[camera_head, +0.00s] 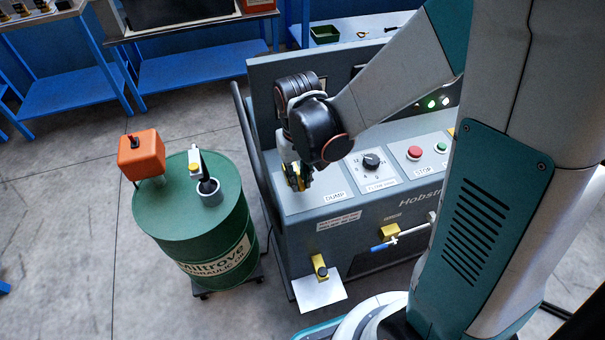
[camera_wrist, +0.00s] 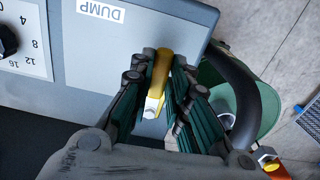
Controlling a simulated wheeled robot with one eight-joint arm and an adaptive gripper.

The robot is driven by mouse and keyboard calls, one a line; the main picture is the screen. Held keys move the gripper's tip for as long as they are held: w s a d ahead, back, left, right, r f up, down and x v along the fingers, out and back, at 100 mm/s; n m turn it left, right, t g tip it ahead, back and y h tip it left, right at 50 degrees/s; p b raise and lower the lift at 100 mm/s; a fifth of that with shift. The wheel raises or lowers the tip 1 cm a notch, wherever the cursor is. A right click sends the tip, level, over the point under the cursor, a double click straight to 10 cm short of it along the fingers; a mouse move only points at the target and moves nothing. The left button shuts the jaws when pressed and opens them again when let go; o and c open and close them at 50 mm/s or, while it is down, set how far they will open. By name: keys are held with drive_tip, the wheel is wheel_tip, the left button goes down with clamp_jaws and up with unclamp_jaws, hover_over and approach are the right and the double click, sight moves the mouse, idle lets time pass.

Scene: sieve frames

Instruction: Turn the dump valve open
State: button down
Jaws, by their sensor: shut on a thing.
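The dump valve's yellow handle (camera_wrist: 160,75) sits on the grey panel by the DUMP label (camera_wrist: 101,12) in the wrist view. It has a pale end piece with a bolt (camera_wrist: 151,106). My gripper (camera_wrist: 164,60) is shut on the handle, with one finger on each side of it. In the head view my gripper (camera_head: 298,182) reaches down to the left end of the console, beside the DUMP label (camera_head: 335,197). My fingers hide most of the valve there, so its turn angle is hard to read.
A numbered dial (camera_head: 371,161), a red button (camera_head: 414,153) and a green button (camera_head: 441,147) lie right of the valve. A green drum (camera_head: 175,215) with an orange box (camera_head: 141,155) stands left of the console. A blue-handled valve (camera_head: 381,247) sits on the front.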

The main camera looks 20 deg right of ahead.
drive_tip(key=shift+a+m, duration=0.15)
drive_tip(key=shift+m, duration=0.15)
idle(0.4)
drive_tip(key=c, duration=1.5)
unclamp_jaws()
drive_tip(key=shift+r, duration=0.1)
wheel_tip(320, 180, up, 12)
drive_tip(key=shift+f, duration=0.1)
drive_tip(key=shift+s, duration=0.1)
